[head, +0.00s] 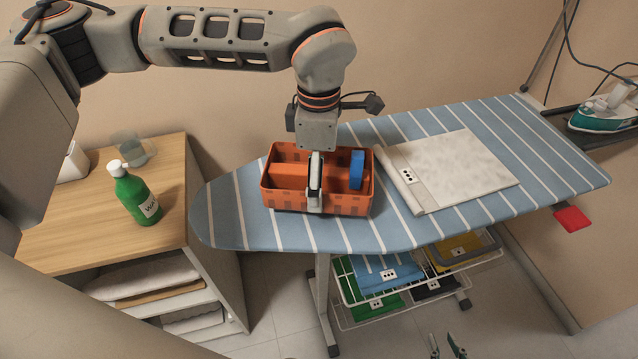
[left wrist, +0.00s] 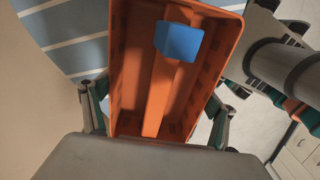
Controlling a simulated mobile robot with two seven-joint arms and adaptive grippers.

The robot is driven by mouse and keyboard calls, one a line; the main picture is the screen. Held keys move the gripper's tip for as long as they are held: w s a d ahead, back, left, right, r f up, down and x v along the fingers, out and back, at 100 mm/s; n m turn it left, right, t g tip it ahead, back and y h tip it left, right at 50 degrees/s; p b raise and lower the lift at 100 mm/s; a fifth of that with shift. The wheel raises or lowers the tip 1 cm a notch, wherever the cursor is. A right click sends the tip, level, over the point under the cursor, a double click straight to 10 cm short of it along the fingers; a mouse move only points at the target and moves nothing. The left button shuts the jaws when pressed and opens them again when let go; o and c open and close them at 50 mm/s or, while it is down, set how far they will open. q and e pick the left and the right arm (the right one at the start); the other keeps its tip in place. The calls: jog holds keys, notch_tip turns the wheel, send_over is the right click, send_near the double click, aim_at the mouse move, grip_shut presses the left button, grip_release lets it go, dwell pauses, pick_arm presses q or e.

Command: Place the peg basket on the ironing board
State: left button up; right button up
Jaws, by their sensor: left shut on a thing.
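The orange peg basket (head: 283,198) is over the left part of the blue-and-white striped ironing board (head: 262,233). It looks level and on or just above the cloth; I cannot tell if it touches. My left gripper (head: 315,182) comes down from above and is shut on the basket. In the left wrist view the basket (left wrist: 190,95) lies between the two fingers, with the blue block (left wrist: 179,40) inside. My right gripper (head: 446,346) shows only its fingertips at the bottom edge, apart and empty.
A folded pale cloth (head: 455,172) lies on the board right of the basket. A wooden cabinet (head: 75,235) at left holds a green bottle (head: 137,196) and a glass. An iron (head: 605,110) stands at far right. A wire rack (head: 340,285) with cloths is below the board.

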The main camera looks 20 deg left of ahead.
pick_arm(q)
jog(key=shift+f, duration=1.4)
jog(key=shift+f, duration=0.2)
jog(key=o, duration=1.1)
jog(key=shift+c, duration=0.2)
jog(key=shift+r, duration=0.1)
jog(key=shift+r, duration=0.25)
notch_tip(320, 180, up, 10)
jog(key=shift+r, duration=0.85)
